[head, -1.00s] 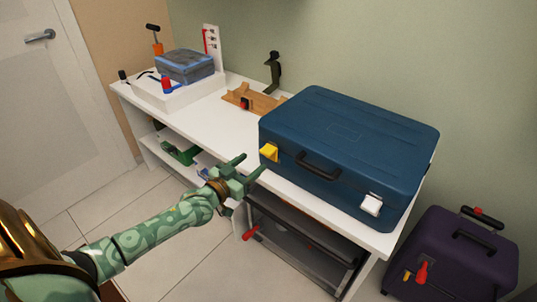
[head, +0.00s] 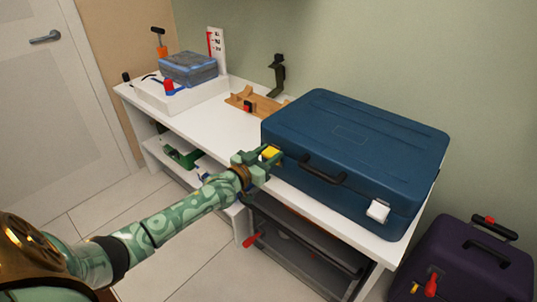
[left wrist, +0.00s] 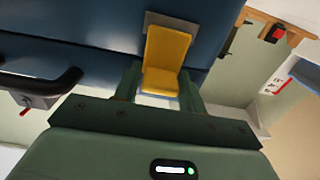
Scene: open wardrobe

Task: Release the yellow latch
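The blue case (head: 345,140) lies on the white bench with its front toward me. Its yellow latch (head: 270,152) is at the left of the front, and a white latch (head: 378,211) is at the right. My left gripper (head: 267,156) is at the yellow latch. In the left wrist view the yellow latch (left wrist: 166,55) stands between the two fingers of my left gripper (left wrist: 160,85), one on each side. The fingers look open, with a small gap beside the latch; contact is unclear. My right gripper is not in view.
The case's black handle (head: 323,168) is just right of my left gripper. A wooden piece (head: 257,105) and a white tray (head: 180,97) stand farther left on the bench (head: 222,127). A purple case (head: 465,265) is on the floor at the right.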

